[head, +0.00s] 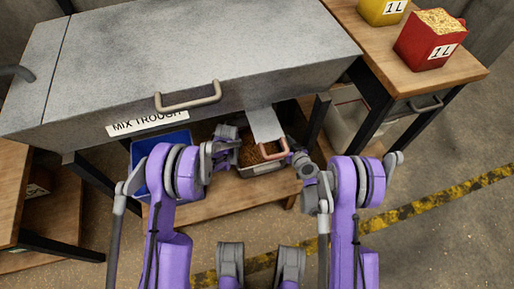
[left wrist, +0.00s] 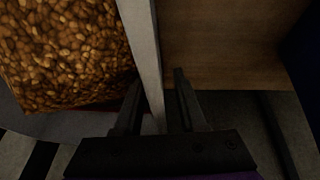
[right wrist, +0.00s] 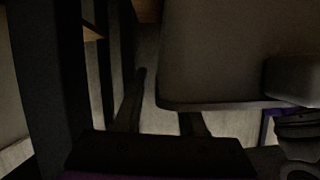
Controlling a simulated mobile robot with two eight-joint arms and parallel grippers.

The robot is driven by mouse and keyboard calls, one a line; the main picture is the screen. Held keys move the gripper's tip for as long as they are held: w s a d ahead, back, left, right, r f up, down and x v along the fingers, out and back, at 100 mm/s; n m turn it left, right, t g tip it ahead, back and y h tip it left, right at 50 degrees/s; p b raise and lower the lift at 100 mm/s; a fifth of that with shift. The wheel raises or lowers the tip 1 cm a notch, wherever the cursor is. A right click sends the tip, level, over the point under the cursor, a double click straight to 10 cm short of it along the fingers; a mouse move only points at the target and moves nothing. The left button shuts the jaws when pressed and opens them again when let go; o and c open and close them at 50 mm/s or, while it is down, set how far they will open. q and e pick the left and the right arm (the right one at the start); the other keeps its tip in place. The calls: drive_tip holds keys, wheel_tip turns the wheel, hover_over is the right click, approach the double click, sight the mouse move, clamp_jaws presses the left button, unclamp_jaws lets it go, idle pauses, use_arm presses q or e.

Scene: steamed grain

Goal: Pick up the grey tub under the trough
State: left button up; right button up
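The grey tub (head: 262,170), filled with brown grain, stands on the low shelf under the mix trough (head: 190,60). My left gripper (head: 234,143) is at the tub's left end. In the left wrist view its open fingers (left wrist: 157,85) straddle the tub's thin wall (left wrist: 143,35), with a gap on the right side; the grain (left wrist: 60,55) lies left of the wall. My right gripper (head: 298,163) is at the tub's right end. In the right wrist view its fingers (right wrist: 163,95) are apart, and one is partly hidden behind a grey panel (right wrist: 230,50), probably the tub.
A blue tub (head: 142,180) stands left of the grey one. A grey plate (head: 265,124) and a copper-coloured handle (head: 272,151) hang over the grey tub. A dark trough leg (head: 316,120) is close to my right gripper. A wooden table (head: 440,80) with red and yellow measures stands right.

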use_arm(q)
drive_tip(key=shift+c, duration=0.2)
use_arm(e)
drive_tip(key=shift+c, duration=0.2)
use_arm(q)
clamp_jaws()
use_arm(e)
clamp_jaws()
drive_tip(key=shift+r, duration=0.1)
idle(0.6)
